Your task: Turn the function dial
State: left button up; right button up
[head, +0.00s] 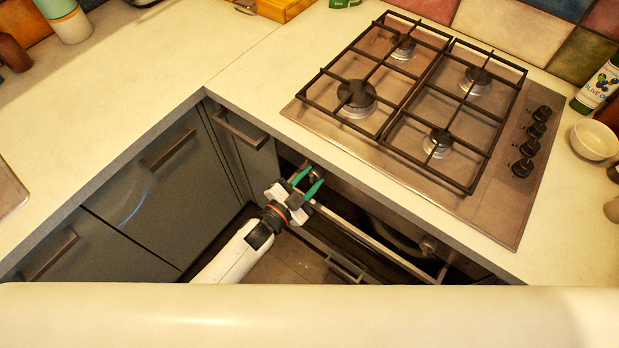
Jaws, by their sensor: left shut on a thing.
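The oven front sits under the counter below the hob, and its panel carries round dials. The function dial (316,173) is at the left end of the panel, a small metallic knob mostly hidden by my fingers. My left gripper (307,183) reaches it from below, its two green fingers on either side, shut on it. Another round dial (428,245) is farther right on the panel, with nothing touching it. No markings can be read on either. My right gripper is not in view.
A gas hob (528,200) with black grates and several black knobs is set in the pale counter (250,95) above the oven. The oven's long bar handle (375,248) runs below the dials. Grey cabinets (150,205) stand at the left. A white bowl (594,140) is at the right.

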pick_arm(q)
jog(key=shift+f, duration=0.1)
jog(key=o, duration=1)
jog(key=shift+s+a, duration=0.1)
jog(key=b+v, duration=0.1)
jog(key=v, duration=1.1)
jog(key=shift+b, duration=0.3)
